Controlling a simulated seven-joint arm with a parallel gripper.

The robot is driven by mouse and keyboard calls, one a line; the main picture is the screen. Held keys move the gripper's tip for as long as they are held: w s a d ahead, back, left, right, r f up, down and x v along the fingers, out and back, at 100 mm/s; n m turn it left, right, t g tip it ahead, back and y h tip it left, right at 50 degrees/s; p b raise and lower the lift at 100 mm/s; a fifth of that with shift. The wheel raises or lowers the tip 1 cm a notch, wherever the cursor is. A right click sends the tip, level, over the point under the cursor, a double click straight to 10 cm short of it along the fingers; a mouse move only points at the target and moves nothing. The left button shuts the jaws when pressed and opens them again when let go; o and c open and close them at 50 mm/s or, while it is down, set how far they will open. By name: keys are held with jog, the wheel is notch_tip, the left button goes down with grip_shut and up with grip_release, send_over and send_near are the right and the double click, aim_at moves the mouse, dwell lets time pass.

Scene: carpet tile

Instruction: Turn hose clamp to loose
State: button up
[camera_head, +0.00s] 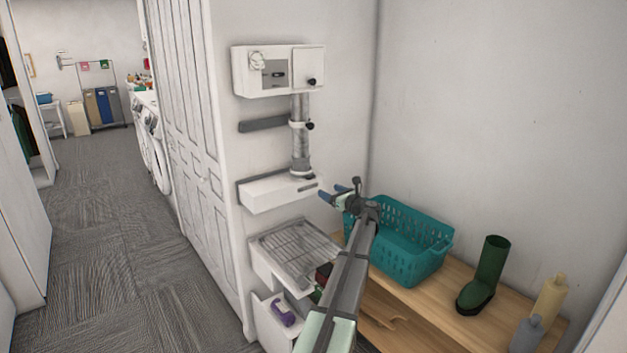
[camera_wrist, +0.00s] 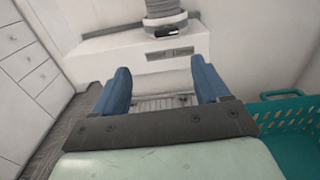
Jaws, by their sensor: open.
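A grey ribbed hose (camera_head: 301,145) runs down from a white wall box to a lower white box (camera_head: 280,191). A ring-shaped clamp with a dark tab (camera_head: 308,176) sits at the hose's foot; it also shows in the wrist view (camera_wrist: 166,31), above the lower box. Another light collar with a black knob (camera_head: 309,125) is around the hose at mid-height. Whether each clamp is tight or loose I cannot tell. My gripper (camera_head: 328,194) is open and empty, right of and below the lower clamp, apart from it. Its blue fingers (camera_wrist: 160,75) point toward the lower box's front.
The white wall box (camera_head: 262,72) is above. A wire-grid shelf (camera_head: 290,245) juts out below the lower box. A teal basket (camera_head: 405,265), a green boot (camera_head: 485,275) and bottles (camera_head: 549,298) stand on a wooden bench at right. Carpeted floor (camera_head: 110,230) is clear at left.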

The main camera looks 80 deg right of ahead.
aim_at(312, 177)
jog(key=x, duration=0.8)
jog(key=s+d+r+x, duration=0.1)
jog(key=x, duration=0.4)
jog(key=shift+w, duration=0.1)
jog(key=c, duration=1.1)
